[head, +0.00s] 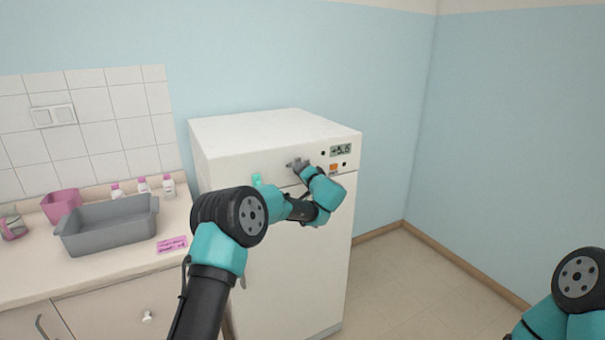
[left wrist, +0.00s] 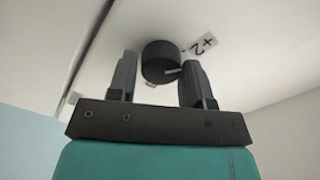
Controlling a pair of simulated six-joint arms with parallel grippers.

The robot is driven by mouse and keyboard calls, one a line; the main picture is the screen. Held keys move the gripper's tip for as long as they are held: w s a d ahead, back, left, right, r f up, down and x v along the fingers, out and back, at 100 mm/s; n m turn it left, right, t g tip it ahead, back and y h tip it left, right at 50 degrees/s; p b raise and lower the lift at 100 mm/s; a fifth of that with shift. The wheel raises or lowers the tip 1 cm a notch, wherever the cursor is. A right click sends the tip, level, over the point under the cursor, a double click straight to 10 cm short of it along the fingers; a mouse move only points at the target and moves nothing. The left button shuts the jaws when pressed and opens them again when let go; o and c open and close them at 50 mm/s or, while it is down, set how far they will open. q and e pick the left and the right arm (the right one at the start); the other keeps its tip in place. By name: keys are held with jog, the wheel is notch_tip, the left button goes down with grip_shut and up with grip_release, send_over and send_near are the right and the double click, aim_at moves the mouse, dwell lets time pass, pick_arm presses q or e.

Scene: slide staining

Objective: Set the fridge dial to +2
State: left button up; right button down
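The white fridge (head: 285,245) stands in the middle of the head view, with a small display (head: 341,150) whose digits I cannot read surely. In the left wrist view the dark round dial (left wrist: 158,61) sits on the white panel, with a light pointer line on its lower right side. A "+2" label (left wrist: 201,46) is to its upper right. My left gripper (head: 297,164) is at the fridge's upper front. Its fingers are open, one on each side of the dial, with a visible gap at the left finger. The dial is hidden in the head view. My right gripper is out of view.
An orange patch (head: 334,168) and small dark buttons are near the display. The floor right of the fridge is clear.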

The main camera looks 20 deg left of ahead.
pick_arm(q)
jog(key=o, duration=0.3)
jog(key=shift+o, duration=0.2)
jog(key=shift+d, duration=0.1)
jog(key=v, duration=1.7)
jog(key=shift+s+d, duration=0.1)
